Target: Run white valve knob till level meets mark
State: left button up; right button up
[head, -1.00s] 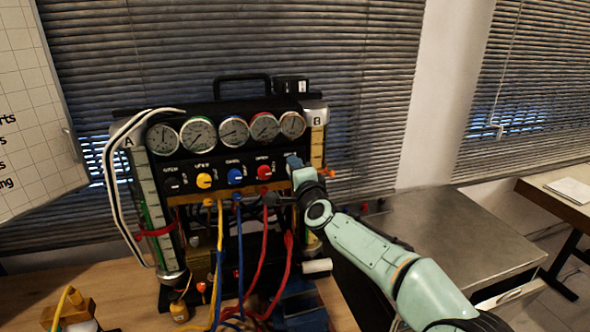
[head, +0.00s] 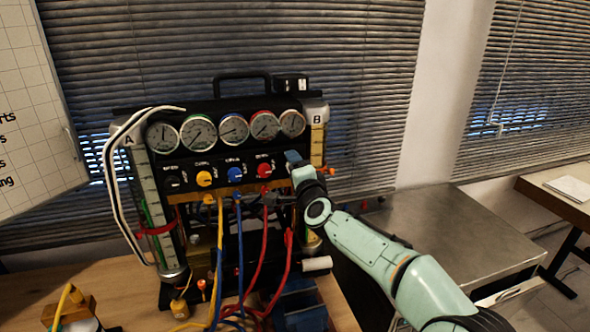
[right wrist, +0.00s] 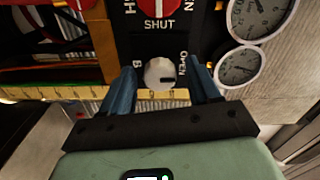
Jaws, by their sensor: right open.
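The white valve knob (right wrist: 158,73) sits between the two blue fingers of my open right gripper (right wrist: 163,82) in the right wrist view. A gap shows on each side of it. A dark line on the knob points right, near the OPEN lettering. In the head view my right gripper (head: 293,159) is at the right end of the knob row and hides the white knob. Tube A (head: 150,200) stands at the rig's left with a red band (head: 157,230). Tube B (head: 317,146) stands at the right with an orange-red marker (head: 331,171). The liquid levels are too small to read.
A red knob (head: 264,170) is just left of my gripper, then blue (head: 235,174), yellow (head: 204,179) and black (head: 173,182) knobs. Several round gauges (head: 233,131) sit above. Yellow, blue and red hoses (head: 264,245) hang below. A metal table (head: 455,240) stands right.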

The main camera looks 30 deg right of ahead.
pick_arm(q)
jog(key=f+b, duration=0.1)
jog(key=s+f+b, duration=0.1)
jog(key=f, duration=0.1)
jog(key=shift+s+f+b, duration=0.15)
jog(key=shift+s+b, duration=0.15)
jog(key=shift+b, duration=0.1)
pick_arm(e)
jog(key=v, duration=1.3)
jog(key=shift+s, duration=0.2)
